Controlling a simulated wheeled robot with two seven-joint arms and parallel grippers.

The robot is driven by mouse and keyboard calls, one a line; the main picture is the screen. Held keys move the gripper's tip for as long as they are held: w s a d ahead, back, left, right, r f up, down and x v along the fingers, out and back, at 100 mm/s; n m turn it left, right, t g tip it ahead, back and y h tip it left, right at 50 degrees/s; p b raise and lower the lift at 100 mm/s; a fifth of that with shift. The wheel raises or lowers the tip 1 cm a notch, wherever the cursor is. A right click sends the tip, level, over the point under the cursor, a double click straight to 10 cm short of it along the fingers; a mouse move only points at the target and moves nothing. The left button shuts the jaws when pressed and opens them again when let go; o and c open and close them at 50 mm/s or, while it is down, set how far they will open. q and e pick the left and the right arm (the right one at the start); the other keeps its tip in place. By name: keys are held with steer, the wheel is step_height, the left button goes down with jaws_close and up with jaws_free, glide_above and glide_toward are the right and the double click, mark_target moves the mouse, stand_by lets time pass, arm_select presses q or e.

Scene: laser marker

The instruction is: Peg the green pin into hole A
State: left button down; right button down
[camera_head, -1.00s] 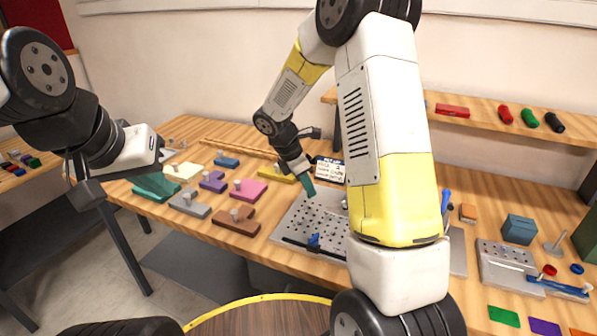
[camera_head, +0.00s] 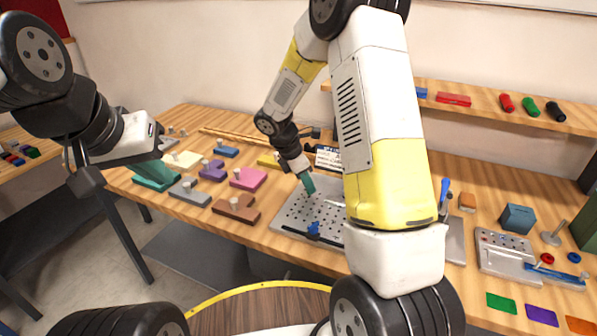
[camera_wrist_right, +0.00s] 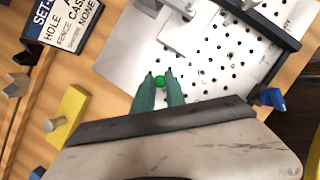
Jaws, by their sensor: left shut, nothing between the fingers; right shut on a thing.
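The green pin (camera_wrist_right: 159,81) shows in the right wrist view as a small round green end between the teal fingertips of my right gripper (camera_wrist_right: 160,79), which is shut on it. In the head view the right gripper (camera_head: 309,186) is over the grey perforated plate (camera_head: 285,221). The plate (camera_wrist_right: 203,88) has many dark holes; I cannot tell which one is hole A. I cannot tell whether the pin touches the plate. My left gripper (camera_head: 160,174) is shut and empty at the left, over the table's left end.
A setup card (camera_head: 328,157) stands behind the plate. Several coloured knobbed blocks, including a pink one (camera_head: 248,179) and a brown one (camera_head: 236,209), lie to the left. A grey fixture (camera_head: 500,252) lies at the right.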

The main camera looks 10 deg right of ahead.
steer(key=shift+f, duration=0.55)
steer(key=c, duration=1.3)
jaws_free()
steer(key=v, duration=0.7)
steer(key=shift+r, duration=0.35)
steer(key=shift+s+a+r, duration=0.1)
steer(key=shift+a, duration=0.05)
steer(key=s+r+m+t+y, duration=0.2)
steer(key=s+r+m+y, duration=0.1)
steer(key=s+r+m, duration=0.6)
steer(key=s+d+r+m+t+y, duration=0.1)
steer(key=s+r+m+t+y, duration=0.2)
steer(key=s+r+m, duration=0.6)
steer(key=s+m, duration=0.1)
steer(key=s, duration=0.4)
steer(key=shift+s+d+m+y, duration=0.15)
steer(key=shift+s+m+y, duration=0.05)
steer(key=shift+m+y, duration=0.1)
